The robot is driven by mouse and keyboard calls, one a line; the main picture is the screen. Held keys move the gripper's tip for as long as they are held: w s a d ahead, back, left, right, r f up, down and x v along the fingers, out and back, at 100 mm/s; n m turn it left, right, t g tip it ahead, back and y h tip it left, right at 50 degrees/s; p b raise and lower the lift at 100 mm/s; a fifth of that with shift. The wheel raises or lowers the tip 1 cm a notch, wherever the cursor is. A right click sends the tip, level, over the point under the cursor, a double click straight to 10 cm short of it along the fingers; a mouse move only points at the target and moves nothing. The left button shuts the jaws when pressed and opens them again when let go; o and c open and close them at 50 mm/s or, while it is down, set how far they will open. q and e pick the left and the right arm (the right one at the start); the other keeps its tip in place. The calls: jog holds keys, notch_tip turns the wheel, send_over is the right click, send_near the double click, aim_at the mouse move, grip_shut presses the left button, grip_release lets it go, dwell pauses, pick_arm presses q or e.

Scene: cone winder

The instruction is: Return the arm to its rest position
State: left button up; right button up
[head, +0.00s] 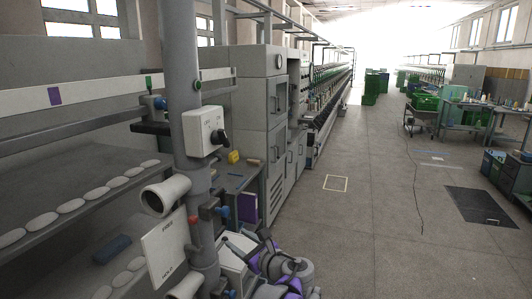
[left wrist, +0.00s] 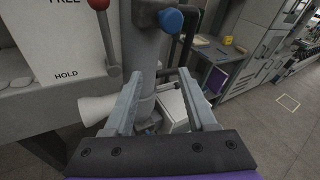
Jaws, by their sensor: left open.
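My left gripper (left wrist: 157,76) is open in the left wrist view, with its two grey fingers spread and nothing held between them. It points at the grey post (left wrist: 140,50) and lies below a blue knob (left wrist: 172,19). My left arm (head: 285,268), grey and purple, shows low in the head view beside the post. A lever with a red knob (left wrist: 98,4) stands beside a white plate (left wrist: 50,50) marked FREE and HOLD. Its red knob (head: 193,220) also shows in the head view. My right gripper is in neither view.
A white switch box (head: 206,131) with a black knob sits on the post. Pale pipe mouths (head: 165,195) jut out near it. Shelves (head: 60,185) with pale oval pieces lie left. Grey cabinets (head: 262,120) stand behind. Open floor (head: 350,235) lies to the right.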

pick_arm(q)
jog(key=s+a+f+n+g+h, duration=0.2)
jog(key=s+a+f+n+g, duration=0.15)
jog(key=s+a+n, duration=0.35)
jog(key=s+a+f+n+g+h, duration=0.2)
jog(key=s+a+f+n, duration=0.35)
jog(key=s, duration=0.45)
jog(key=s+f+n+h, duration=0.2)
jog(key=s+f+n, duration=0.1)
jog(key=s, duration=0.3)
jog(key=s+d+f+n+g+h, duration=0.1)
jog(key=s+f+n+h, duration=0.1)
jog(key=s+f+n, duration=0.2)
jog(key=s+f+n+h, duration=0.2)
jog(key=s+n, duration=0.4)
jog(key=s, duration=0.3)
jog(key=shift+d+f, duration=0.15)
jog(key=shift+f, duration=0.55)
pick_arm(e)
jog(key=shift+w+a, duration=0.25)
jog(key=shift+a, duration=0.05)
